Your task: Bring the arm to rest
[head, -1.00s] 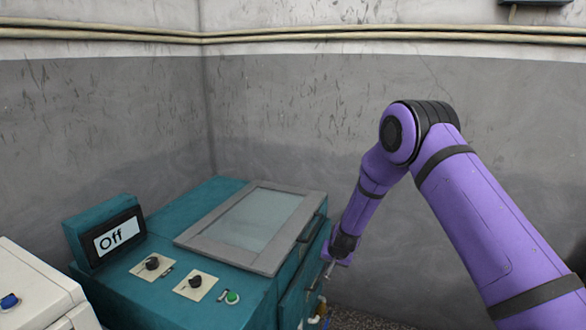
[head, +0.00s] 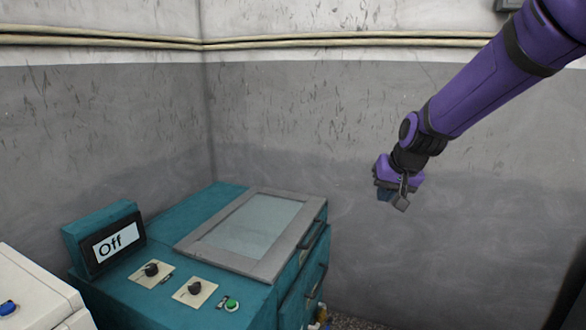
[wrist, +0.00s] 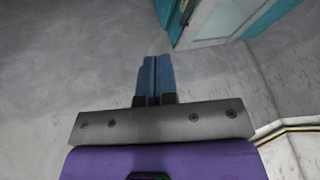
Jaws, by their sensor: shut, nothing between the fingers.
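My gripper (head: 388,194) hangs at the end of my purple arm, in the air to the right of the teal machine (head: 150,305) and above its top. In the wrist view the two blue fingers of my gripper (wrist: 152,62) are together with nothing between them. The gripper is apart from everything. In the head view the fingers are partly hidden behind the wrist parts.
The machine has a display (head: 113,242) reading "Off", two black knobs, a green button (head: 232,304) and a grey-framed glass lid (head: 250,228), shut. A white cabinet (head: 40,295) stands at the left. Grey walls close off the back; the air around my gripper is free.

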